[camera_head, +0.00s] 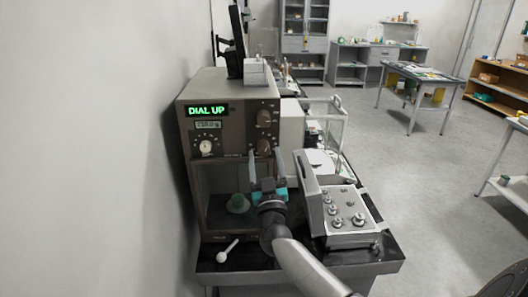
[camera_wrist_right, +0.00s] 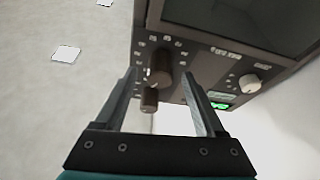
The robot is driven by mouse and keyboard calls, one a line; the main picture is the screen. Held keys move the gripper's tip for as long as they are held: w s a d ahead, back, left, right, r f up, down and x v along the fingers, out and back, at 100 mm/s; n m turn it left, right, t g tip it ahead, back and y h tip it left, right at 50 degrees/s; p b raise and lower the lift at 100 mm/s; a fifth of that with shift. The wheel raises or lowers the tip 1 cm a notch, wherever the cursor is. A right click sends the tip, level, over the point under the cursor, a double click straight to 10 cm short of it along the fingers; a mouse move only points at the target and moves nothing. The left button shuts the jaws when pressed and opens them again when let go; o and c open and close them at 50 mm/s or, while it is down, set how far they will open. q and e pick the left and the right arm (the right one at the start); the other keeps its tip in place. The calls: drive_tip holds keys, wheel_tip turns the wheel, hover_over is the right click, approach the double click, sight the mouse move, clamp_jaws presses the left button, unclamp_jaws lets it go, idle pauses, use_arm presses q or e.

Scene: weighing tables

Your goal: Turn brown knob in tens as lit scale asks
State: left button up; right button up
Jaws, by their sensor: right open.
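The brown scale (camera_head: 222,88) stands against the wall; its lit green display (camera_head: 207,110) reads DIAL UP. A smaller readout (camera_head: 208,125) below it is too small to read. Two brown knobs sit at the panel's right, an upper one (camera_head: 264,118) and a lower one (camera_head: 263,147). My right gripper (camera_head: 266,158) is open, with its fingers pointing up just below the lower knob. In the right wrist view, the lower knob (camera_wrist_right: 160,70) appears between the open fingers (camera_wrist_right: 161,76), the upper knob (camera_wrist_right: 150,99) behind it. No contact is visible. My left gripper is out of view.
A white dial (camera_head: 206,146) is on the panel's left. A white spoon (camera_head: 228,250) lies on the dark table (camera_head: 265,260). A grey box with several knobs (camera_head: 345,212) stands close on the right of my arm.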

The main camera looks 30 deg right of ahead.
drive_tip(key=shift+x, duration=1.2)
clamp_jaws()
